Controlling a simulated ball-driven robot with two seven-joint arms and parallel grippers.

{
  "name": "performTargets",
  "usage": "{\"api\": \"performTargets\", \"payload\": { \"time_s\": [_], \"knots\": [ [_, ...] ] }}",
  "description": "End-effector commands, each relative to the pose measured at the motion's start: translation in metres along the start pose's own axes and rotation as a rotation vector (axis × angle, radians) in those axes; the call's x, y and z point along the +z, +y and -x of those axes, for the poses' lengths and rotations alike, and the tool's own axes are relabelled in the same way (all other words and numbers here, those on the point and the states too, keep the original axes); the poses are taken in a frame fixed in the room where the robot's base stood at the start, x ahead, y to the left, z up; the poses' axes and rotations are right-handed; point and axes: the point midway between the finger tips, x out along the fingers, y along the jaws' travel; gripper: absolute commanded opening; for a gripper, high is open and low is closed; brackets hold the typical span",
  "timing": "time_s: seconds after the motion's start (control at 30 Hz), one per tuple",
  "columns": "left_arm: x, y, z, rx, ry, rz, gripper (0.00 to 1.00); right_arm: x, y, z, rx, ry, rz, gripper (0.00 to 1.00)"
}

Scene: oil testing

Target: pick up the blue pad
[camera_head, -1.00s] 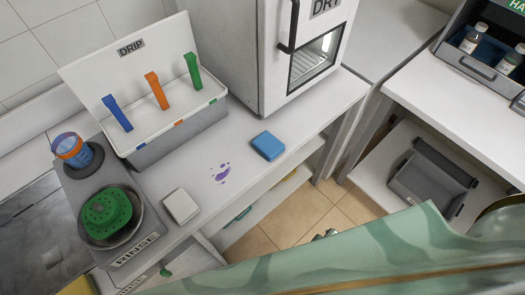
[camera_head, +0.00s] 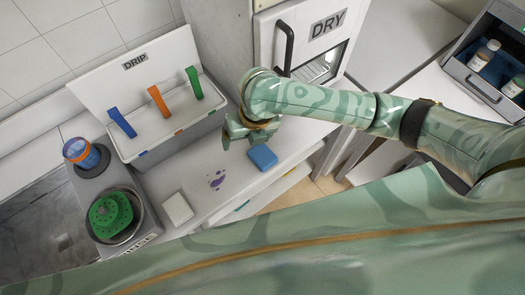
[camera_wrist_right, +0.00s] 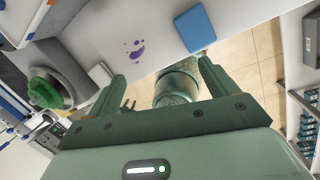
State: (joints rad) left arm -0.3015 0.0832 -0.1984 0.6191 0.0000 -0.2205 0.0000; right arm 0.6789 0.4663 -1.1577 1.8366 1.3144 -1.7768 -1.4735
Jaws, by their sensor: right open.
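The blue pad (camera_head: 263,157) lies flat on the white counter, near its front edge and right of a purple stain. It also shows in the right wrist view (camera_wrist_right: 195,28), beyond my fingers and toward the right one. My right gripper (camera_head: 238,136) is above the counter, just left of and behind the pad in the head view. In the wrist view its two fingers (camera_wrist_right: 163,75) are apart with nothing held between them. My left gripper is not in view.
A purple stain (camera_head: 216,180) and a white pad (camera_head: 178,208) are on the counter to the left. The DRIP box (camera_head: 170,140) with coloured handles stands behind. The DRY cabinet (camera_head: 270,40) stands close behind my right arm. A green scrubber (camera_head: 110,214) sits in a round basin.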

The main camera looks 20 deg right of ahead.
Motion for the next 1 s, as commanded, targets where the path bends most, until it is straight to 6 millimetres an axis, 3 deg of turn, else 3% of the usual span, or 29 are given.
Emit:
{"api": "performTargets", "payload": {
  "time_s": [0.1,0.27,0.6,1.0],
  "knots": [
    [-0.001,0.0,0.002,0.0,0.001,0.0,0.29,0.011,-0.033,0.01,-0.109,0.085,0.229,0.85],
    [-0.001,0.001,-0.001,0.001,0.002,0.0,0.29,0.016,-0.054,0.007,-0.153,0.15,0.33,0.85],
    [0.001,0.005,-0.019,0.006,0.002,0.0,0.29,0.006,-0.067,-0.07,-0.153,0.158,0.335,0.85],
    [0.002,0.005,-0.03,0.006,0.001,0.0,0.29,0.007,-0.071,-0.117,-0.152,0.155,0.335,0.85]
  ]
}}
